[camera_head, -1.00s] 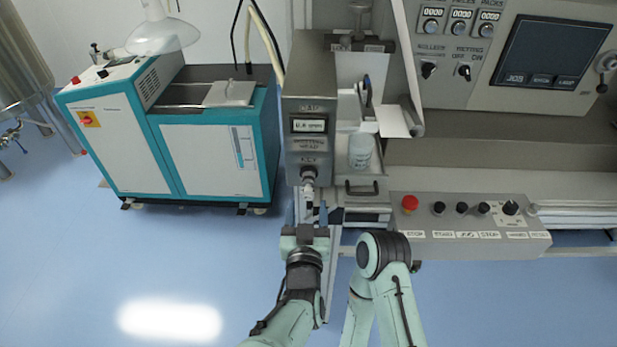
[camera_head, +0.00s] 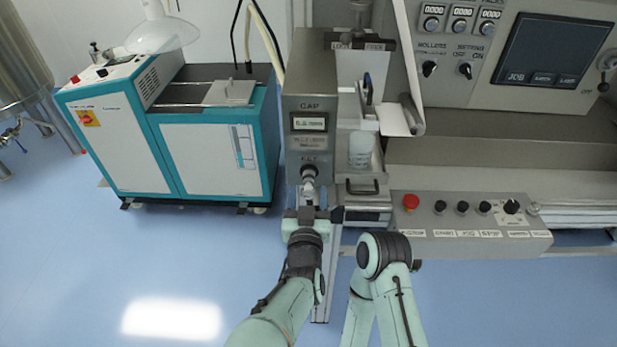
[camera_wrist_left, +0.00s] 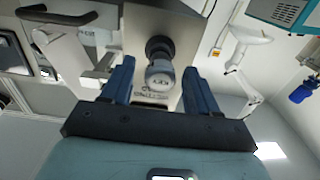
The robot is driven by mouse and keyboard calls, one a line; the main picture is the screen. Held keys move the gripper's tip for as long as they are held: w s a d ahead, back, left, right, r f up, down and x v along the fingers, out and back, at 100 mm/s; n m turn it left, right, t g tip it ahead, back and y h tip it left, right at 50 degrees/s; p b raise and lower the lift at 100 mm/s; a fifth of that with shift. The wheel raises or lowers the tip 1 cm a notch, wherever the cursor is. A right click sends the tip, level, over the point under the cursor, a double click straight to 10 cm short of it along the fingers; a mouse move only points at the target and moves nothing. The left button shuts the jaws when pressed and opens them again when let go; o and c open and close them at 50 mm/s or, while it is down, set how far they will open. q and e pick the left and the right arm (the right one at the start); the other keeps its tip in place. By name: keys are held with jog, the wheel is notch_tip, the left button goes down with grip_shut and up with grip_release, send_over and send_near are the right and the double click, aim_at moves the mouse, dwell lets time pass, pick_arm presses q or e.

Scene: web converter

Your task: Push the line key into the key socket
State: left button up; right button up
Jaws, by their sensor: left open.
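The key socket is the dark round knob-like fitting (camera_head: 308,171) low on the front of the grey column unit, under the small display. It also shows in the left wrist view (camera_wrist_left: 160,46). The line key (camera_wrist_left: 160,74) is a light grey metal cylinder in line with the socket and against it; how deep it sits, I cannot tell. My left gripper (camera_head: 308,198) is in front of the unit. In the left wrist view its two blue fingers (camera_wrist_left: 160,88) stand apart on either side of the key, with gaps. My right gripper is not visible; only part of my right arm shows.
A drawer with a black handle (camera_head: 362,187) and a white jar (camera_head: 360,150) are just right of the socket. A button panel (camera_head: 470,222) with a red stop button lies further right. A teal-and-white cabinet (camera_head: 205,150) stands left. The floor in front is clear.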

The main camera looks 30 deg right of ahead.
pick_arm(q)
grip_shut()
jog(key=shift+s+a, duration=0.1)
jog(key=shift+s, duration=0.05)
jog(key=b+v, duration=0.1)
jog(key=v, duration=0.7)
jog(key=shift+s, duration=0.25)
dwell(0.7)
jog(key=shift+a, duration=0.1)
